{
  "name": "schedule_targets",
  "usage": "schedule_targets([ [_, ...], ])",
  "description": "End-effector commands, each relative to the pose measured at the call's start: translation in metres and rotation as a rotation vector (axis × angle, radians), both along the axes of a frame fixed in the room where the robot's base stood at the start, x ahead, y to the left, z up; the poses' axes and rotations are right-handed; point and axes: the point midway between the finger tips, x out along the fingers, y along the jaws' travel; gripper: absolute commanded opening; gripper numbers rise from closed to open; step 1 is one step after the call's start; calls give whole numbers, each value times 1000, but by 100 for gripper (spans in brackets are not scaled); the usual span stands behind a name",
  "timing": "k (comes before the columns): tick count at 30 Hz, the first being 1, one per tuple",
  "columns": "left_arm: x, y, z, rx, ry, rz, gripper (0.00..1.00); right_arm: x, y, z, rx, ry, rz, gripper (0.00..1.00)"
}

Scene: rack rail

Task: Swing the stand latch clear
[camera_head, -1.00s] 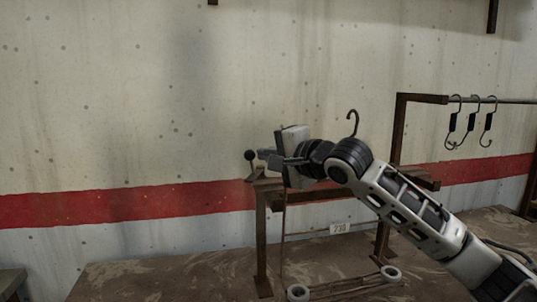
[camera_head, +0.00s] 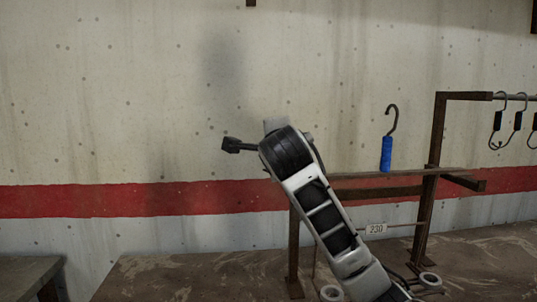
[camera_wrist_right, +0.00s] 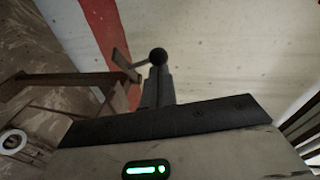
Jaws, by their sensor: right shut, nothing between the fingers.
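My right gripper (camera_head: 231,145) reaches left past the left end of the brown metal stand (camera_head: 294,250) in the head view. Its dark fingers are shut and empty; they also show in the wrist view (camera_wrist_right: 157,86). The latch's dark ball knob (camera_wrist_right: 158,56) shows just beyond the fingertips in the wrist view, on a thin arm near a flat brown plate (camera_wrist_right: 121,63). I cannot tell whether the fingers touch it. In the head view my right arm hides the latch. A hook with a blue handle (camera_head: 387,154) stands upright on the stand's shelf. My left gripper is out of view.
Several dark hooks (camera_head: 497,130) hang from a rail at the right. A table corner (camera_head: 30,268) shows at lower left. The wall (camera_head: 120,100) is bare, with free space left of the stand.

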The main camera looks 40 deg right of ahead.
Motion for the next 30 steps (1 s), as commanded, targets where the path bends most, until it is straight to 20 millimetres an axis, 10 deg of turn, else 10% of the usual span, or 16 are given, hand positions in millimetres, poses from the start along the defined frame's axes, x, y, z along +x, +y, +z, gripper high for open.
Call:
schedule_targets([
  [30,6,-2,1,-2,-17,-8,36,30,-3,1,-5,0,-119,0],
])
